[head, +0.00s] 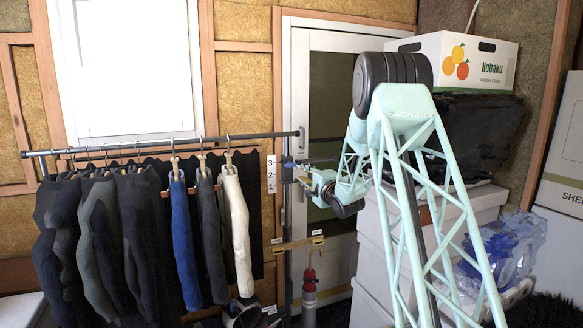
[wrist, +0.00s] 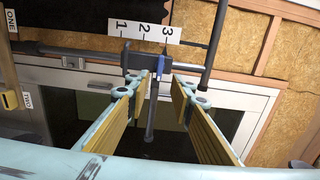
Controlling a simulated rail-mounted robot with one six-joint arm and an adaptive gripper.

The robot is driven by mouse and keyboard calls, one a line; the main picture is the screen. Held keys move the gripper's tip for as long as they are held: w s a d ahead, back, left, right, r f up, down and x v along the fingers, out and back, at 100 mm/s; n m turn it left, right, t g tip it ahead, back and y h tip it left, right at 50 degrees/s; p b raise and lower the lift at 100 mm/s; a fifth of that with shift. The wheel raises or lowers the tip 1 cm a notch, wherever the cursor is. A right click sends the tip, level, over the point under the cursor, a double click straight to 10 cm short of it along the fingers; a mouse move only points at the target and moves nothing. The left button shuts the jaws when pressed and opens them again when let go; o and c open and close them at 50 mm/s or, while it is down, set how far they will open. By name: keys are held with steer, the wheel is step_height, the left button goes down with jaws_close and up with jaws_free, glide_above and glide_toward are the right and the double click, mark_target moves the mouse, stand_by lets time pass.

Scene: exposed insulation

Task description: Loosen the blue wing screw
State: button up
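The blue wing screw (wrist: 159,66) shows in the wrist view on a dark clamp block (wrist: 136,60) on the rack's metal post. A small blue part of it (head: 288,162) shows in the head view, just left of my gripper. My gripper (wrist: 163,88) is open, with one yellow-padded finger on each side of the screw's line in the wrist view. Nothing is held. The screw appears at or just beyond the fingertips; I cannot tell whether it is between them. In the head view my gripper (head: 304,172) is small and partly hidden by my arm.
A number strip (wrist: 145,30) marked 1, 2, 3 is beside the clamp. The rack's rail (head: 230,138) carries several hanging garments on the left. A white-framed door (head: 298,100) is behind. A fruit box (head: 475,62) stands at right.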

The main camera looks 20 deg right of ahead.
mark_target(292, 166)
steer(key=shift+w, duration=0.1)
steer(key=shift+w+d+p, duration=0.15)
steer(key=shift+w, duration=3.25)
steer(key=shift+w+d+p, duration=0.1)
steer(key=shift+w+p, duration=0.05)
steer(key=shift+w, duration=3.2)
steer(key=c, duration=0.6)
steer(key=shift+c, duration=0.2)
